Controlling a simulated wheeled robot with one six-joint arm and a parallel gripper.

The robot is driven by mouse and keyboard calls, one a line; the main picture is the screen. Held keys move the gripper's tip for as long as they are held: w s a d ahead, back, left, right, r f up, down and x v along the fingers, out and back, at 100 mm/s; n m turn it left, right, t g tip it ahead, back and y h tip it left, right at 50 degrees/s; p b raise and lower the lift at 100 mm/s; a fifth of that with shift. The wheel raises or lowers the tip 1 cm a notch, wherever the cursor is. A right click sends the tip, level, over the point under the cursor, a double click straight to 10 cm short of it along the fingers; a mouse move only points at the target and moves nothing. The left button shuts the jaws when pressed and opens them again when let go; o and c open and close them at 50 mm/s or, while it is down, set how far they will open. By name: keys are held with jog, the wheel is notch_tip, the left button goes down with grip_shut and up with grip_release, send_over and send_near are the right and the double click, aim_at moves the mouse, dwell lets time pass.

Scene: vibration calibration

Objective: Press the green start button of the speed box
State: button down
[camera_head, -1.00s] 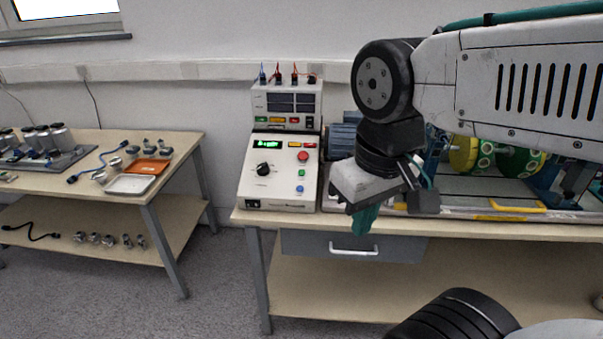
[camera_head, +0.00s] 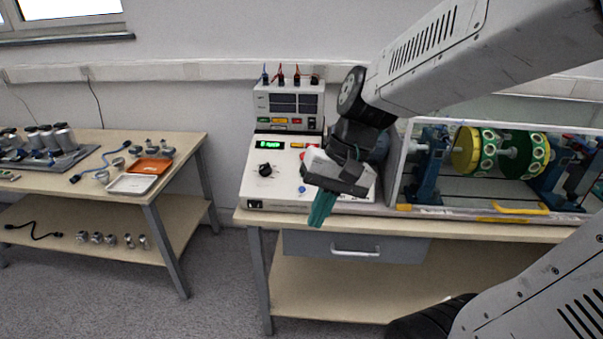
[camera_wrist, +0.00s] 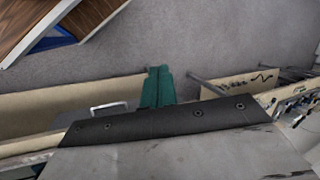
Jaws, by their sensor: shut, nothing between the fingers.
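The speed box (camera_head: 262,188) is a white sloped unit with a green lit display and a black knob, standing on the bench in the head view. Its blue button (camera_head: 302,190) shows just left of my gripper. The green start button is hidden behind my gripper, and the red button above it is largely covered. My gripper (camera_head: 321,208) is shut and empty, its teal fingers pointing down in front of the box's lower right part. The closed teal fingers also show in the wrist view (camera_wrist: 158,86), over the floor and bench edge.
A power supply unit (camera_head: 288,103) with plugged leads stands behind the box. A framed rig with yellow and green discs (camera_head: 466,151) is at the right. A side table (camera_head: 183,139) with trays (camera_head: 131,184) is at the left. A drawer handle (camera_head: 355,252) protrudes below the bench top.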

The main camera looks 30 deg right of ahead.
jog(key=w+d+f+m+t+y, duration=0.25)
jog(key=w+m+t, duration=0.3)
jog(key=w, duration=0.95)
jog(key=w+d+f+m+t+h, duration=0.1)
jog(key=w+d+m+t+h, duration=0.2)
jog(key=w+d+m+t, duration=0.2)
jog(key=w+d+m, duration=0.3)
jog(key=w+d, duration=0.2)
jog(key=w, duration=0.1)
jog(key=shift+w, duration=0.35)
jog(key=shift+d+t, duration=0.1)
jog(key=shift+t, duration=0.15)
jog(key=shift+w+d+f, duration=0.35)
jog(key=shift+w+f, duration=0.15)
jog(key=shift+f, duration=0.8)
jog(key=shift+w+d+f, duration=0.35)
jog(key=shift+w+f, duration=0.2)
jog(key=shift+f, duration=0.8)
jog(key=shift+w+d+f, duration=0.35)
jog(key=shift+w+f, duration=0.15)
jog(key=shift+f, duration=0.8)
jog(key=shift+w+d+f, duration=0.1)
jog(key=shift+w+f, duration=0.05)
jog(key=shift+f, duration=0.25)
